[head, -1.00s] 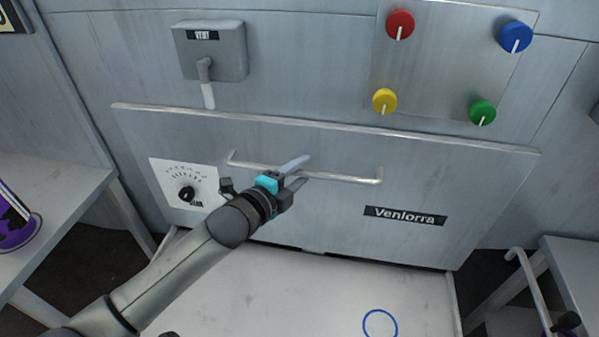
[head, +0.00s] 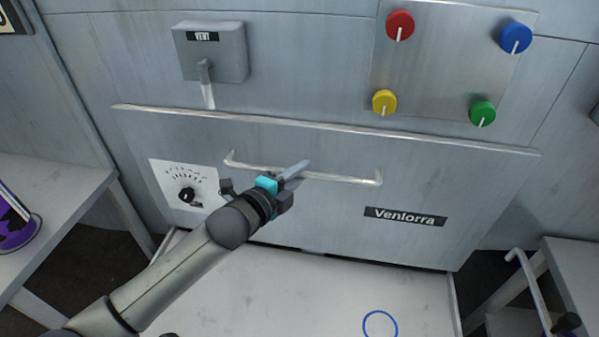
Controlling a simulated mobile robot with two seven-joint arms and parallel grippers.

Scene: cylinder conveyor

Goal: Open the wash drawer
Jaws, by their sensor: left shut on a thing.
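The wash drawer (head: 330,220) is a wide grey metal front panel with a "Venlorra" label, in the middle of the head view. Its handle (head: 345,179) is a long horizontal silver bar. My left gripper (head: 295,172) reaches up from the lower left and is shut on the handle near its middle. The fingers hide a short part of the bar. The drawer front looks flush under the metal strip above it.
A dial (head: 187,195) sits left of the handle. A "VENT" box (head: 210,52) with a lever and a panel of coloured knobs (head: 400,25) are above. A white surface with a blue ring (head: 380,312) lies below. Side tables (head: 60,190) stand left and right.

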